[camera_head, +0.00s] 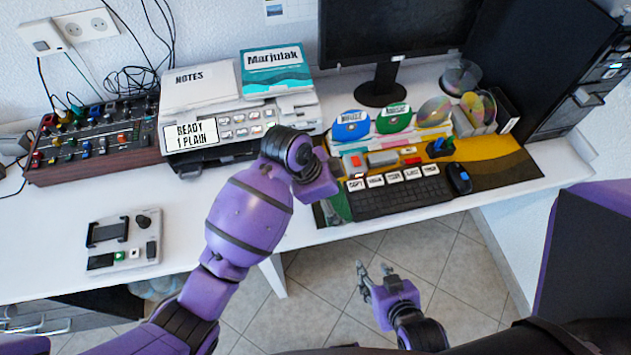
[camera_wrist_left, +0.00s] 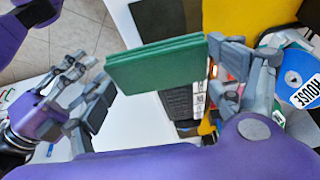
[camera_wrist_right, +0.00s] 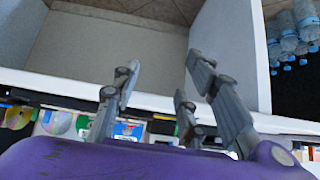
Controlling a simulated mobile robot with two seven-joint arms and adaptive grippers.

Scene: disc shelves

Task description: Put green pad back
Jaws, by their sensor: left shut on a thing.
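The green pad (camera_wrist_left: 160,65), a flat dark-green block, is between the fingers of my left gripper in the left wrist view (camera_wrist_left: 163,85). The gripper is shut on it. In the head view my left gripper (camera_head: 332,185) hangs over the desk's front edge, left of the keyboard, partly hidden by its own wrist. A green strip of the pad (camera_head: 340,206) shows below it. My right gripper (camera_head: 372,282) is open and empty over the floor in front of the desk. It also shows in the right wrist view (camera_wrist_right: 165,85).
A keyboard (camera_head: 397,190) and mouse (camera_head: 459,178) lie on a yellow and dark mat (camera_head: 505,165). Behind them stand discs (camera_head: 395,118) in racks and a monitor (camera_head: 385,85). A printer (camera_head: 225,128) and a mixer (camera_head: 95,140) stand left. The white desk front (camera_head: 60,225) is partly clear.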

